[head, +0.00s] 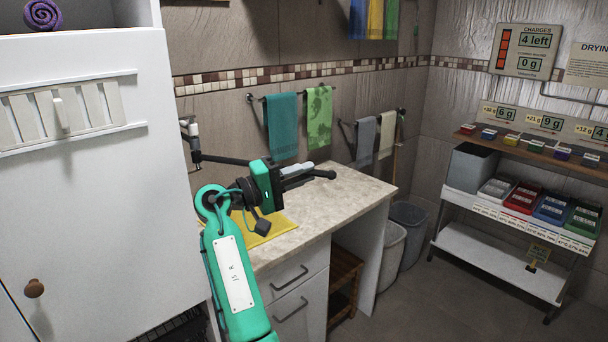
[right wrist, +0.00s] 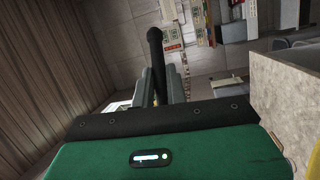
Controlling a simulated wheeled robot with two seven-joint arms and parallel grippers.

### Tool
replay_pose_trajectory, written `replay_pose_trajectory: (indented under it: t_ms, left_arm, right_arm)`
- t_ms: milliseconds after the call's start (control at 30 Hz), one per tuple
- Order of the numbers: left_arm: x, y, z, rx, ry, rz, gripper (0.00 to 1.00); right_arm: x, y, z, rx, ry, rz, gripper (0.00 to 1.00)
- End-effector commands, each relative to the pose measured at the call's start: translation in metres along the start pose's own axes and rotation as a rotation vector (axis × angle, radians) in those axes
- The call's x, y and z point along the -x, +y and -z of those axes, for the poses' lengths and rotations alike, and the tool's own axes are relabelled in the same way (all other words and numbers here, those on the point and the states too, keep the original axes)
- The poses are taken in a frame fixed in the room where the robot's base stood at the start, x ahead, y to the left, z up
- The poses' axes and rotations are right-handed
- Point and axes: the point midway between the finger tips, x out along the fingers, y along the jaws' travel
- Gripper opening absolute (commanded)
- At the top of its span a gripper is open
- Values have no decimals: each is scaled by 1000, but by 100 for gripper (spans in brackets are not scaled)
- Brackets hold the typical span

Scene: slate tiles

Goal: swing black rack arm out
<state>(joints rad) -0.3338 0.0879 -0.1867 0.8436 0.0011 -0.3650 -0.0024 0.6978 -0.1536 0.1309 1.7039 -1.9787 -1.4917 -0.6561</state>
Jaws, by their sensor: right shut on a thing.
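The black rack arm (head: 222,160) reaches out from a bracket (head: 190,140) on the wall beside the white cabinet. It runs over the counter to a rounded black end (head: 326,174). My right gripper (head: 298,174), on a green arm, is shut on the rack arm near that end. In the right wrist view the black rod (right wrist: 156,60) stands between the two grey fingers (right wrist: 160,88), with its round tip beyond them. The gripper body hides part of the rod in the head view. My left gripper is not in view.
A stone-topped counter (head: 350,190) with a yellow cloth (head: 262,232) lies below. The tall white cabinet (head: 90,200) stands close on the left. Teal and green towels (head: 282,128) hang on the wall behind. Bins (head: 408,222) and a shelf rack (head: 500,262) stand to the right.

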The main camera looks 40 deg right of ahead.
Motion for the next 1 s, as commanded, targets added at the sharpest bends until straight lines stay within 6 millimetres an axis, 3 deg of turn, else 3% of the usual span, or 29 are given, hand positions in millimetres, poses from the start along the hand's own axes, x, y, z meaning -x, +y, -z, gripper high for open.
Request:
replay_pose_trajectory:
  t_ms: [367,400,433,733,867,1000]
  left_arm:
    - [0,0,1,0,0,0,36]
    - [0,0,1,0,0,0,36]
    - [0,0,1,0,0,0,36]
    - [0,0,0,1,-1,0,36]
    - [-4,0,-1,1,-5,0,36]
    - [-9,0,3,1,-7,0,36]
  right_arm:
    - [1,2,0,0,-3,-3,0]
    - [1,2,0,0,-3,-3,18]
    - [1,2,0,0,-3,-3,23]
    - [2,0,0,1,-3,-1,23]
    - [12,-1,0,1,-1,1,23]
    - [38,-3,0,2,1,1,23]
